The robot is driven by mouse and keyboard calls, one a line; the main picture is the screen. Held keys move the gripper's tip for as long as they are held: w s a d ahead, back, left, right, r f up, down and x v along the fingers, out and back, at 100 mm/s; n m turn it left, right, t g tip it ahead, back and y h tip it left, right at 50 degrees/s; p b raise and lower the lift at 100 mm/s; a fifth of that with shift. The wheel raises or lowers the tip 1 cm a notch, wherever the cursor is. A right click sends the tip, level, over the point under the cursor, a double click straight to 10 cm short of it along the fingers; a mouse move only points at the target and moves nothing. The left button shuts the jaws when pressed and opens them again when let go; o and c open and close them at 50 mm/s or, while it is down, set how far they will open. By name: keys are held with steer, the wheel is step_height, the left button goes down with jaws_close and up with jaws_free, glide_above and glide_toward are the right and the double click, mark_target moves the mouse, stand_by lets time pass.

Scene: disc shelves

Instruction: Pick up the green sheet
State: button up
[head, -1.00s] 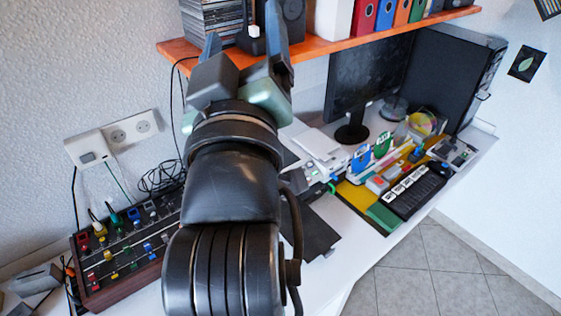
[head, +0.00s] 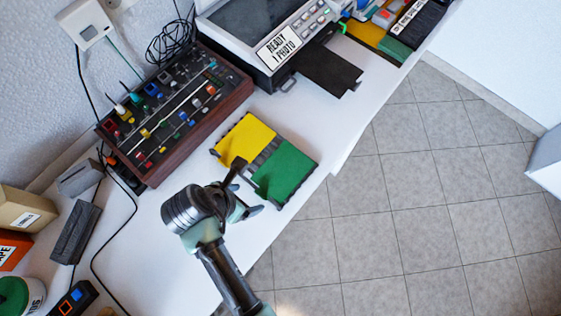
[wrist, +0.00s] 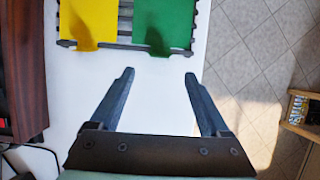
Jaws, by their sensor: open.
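The green sheet (head: 284,170) lies on the right half of a dark slatted tray (head: 221,156) on the white desk, close to the desk's front edge. A yellow sheet (head: 245,139) lies beside it on the tray's left half. In the wrist view the green sheet (wrist: 163,22) is at the top centre, with the yellow sheet (wrist: 88,20) to its left. My gripper (wrist: 160,78) is open and empty, its fingers pointing toward the tray's near side, with the green sheet beyond the right finger's side. In the head view my gripper (head: 245,188) is beside the tray's lower left.
A mixer panel with knobs (head: 172,112) stands behind and left of the tray. A printer (head: 270,40) with a dark output tray (head: 328,70) stands at the back. A black cable (head: 97,262) and boxes lie at the left. Clear white desk surrounds the tray; tiled floor drops away beyond the edge.

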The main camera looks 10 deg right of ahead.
mark_target(258, 195)
steer(key=x, duration=0.8)
steer(key=shift+f, duration=0.15)
jaws_close()
